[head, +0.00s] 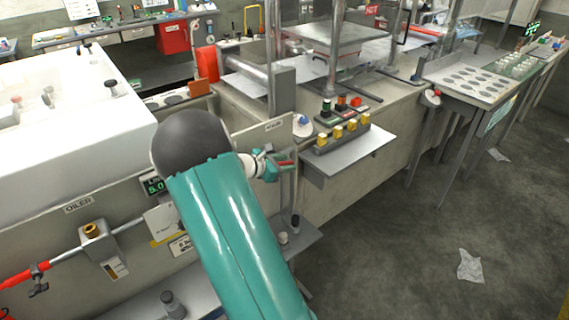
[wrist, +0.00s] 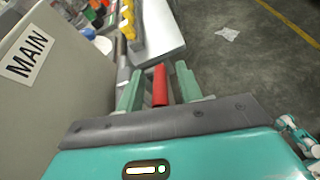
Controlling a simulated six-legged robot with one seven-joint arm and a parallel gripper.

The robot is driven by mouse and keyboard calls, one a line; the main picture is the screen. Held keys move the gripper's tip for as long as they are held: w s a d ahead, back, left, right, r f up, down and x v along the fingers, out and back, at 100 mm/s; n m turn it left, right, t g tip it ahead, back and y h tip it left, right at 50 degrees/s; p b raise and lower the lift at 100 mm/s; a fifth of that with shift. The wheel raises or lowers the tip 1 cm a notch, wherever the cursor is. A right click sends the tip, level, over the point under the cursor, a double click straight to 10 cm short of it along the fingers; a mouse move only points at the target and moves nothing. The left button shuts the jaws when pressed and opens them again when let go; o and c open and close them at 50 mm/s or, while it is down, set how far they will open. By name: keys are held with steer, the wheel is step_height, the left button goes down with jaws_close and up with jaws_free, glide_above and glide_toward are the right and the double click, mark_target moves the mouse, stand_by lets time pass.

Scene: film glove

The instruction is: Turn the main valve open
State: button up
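The main valve shows as a red handle (wrist: 160,86) in the wrist view, close in front of my gripper (wrist: 158,90). My gripper's two pale green fingers are spread, one on each side of the red handle, with a visible gap on both sides. It looks open and not clamped. A panel with a MAIN label (wrist: 27,53) stands on the left. In the head view my gripper (head: 276,166) is at the panel's right end, with a bit of the red handle (head: 286,163) showing at its fingers. My arm hides part of the panel, and the valve body is hidden.
A shelf with yellow-fronted switches (head: 343,132) juts out just right of my gripper. A lower grey shelf (head: 305,236) with small items lies below. A red-handled pipe (head: 30,273) runs at the left. The floor at the right is open, with paper scraps (head: 470,266).

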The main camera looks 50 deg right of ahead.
steer(key=v, duration=1.3)
steer(key=shift+a, duration=0.35)
steer(key=shift+r, duration=0.1)
